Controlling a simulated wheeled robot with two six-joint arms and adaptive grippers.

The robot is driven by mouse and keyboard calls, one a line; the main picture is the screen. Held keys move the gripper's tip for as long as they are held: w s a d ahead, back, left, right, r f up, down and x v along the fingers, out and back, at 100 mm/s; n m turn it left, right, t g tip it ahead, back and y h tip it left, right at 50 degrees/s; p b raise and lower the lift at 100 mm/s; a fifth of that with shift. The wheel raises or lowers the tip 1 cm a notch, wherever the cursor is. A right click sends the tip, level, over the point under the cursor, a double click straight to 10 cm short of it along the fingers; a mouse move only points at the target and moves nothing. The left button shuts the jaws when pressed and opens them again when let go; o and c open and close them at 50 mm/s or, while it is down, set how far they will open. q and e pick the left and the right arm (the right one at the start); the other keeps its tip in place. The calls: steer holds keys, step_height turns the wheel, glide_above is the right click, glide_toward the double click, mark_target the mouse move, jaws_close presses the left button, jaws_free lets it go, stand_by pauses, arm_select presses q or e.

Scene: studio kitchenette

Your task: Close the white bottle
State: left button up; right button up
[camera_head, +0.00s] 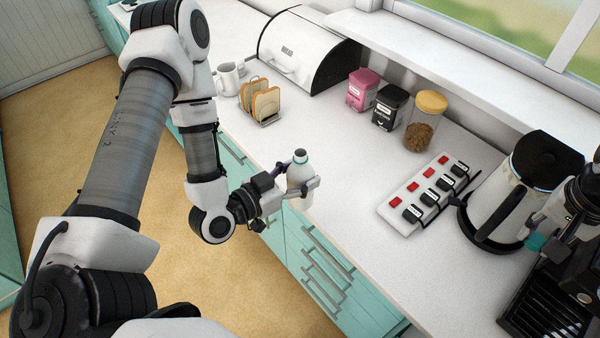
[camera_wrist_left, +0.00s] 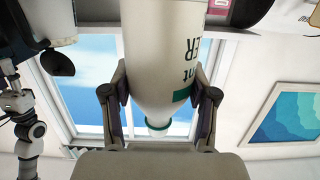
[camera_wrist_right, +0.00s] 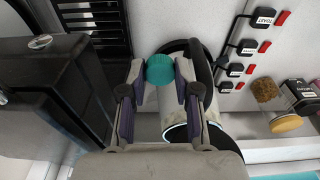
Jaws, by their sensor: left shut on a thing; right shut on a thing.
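The white bottle (camera_head: 300,174) is held roughly upright near the counter's front edge. Its neck shows a dark open top with no cap on it. In the left wrist view the bottle (camera_wrist_left: 162,60) appears upside down, with a teal ring at its neck and partly readable print. My left gripper (camera_head: 295,190) is shut around the bottle's body. A teal ribbed cap (camera_wrist_right: 160,69) sits between the fingers of my right gripper (camera_wrist_right: 161,74), which is shut on it. In the head view the cap (camera_head: 535,241) is at the right, beside the kettle, well apart from the bottle.
A kettle (camera_head: 494,199) and a black machine (camera_head: 545,310) crowd my right gripper. A power strip (camera_head: 425,195) lies mid-counter. Jars (camera_head: 426,122), tins, a toast rack (camera_head: 265,104), mugs and a bread bin (camera_head: 305,50) stand behind. Counter between bottle and strip is clear.

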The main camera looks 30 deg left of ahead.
stand_by(0.5)
arm_select(q)
steer(key=o, duration=0.4)
steer(key=shift+c, duration=0.2)
jaws_close()
steer(key=shift+s, duration=0.1)
arm_select(e)
steer(key=shift+s+f, duration=0.1)
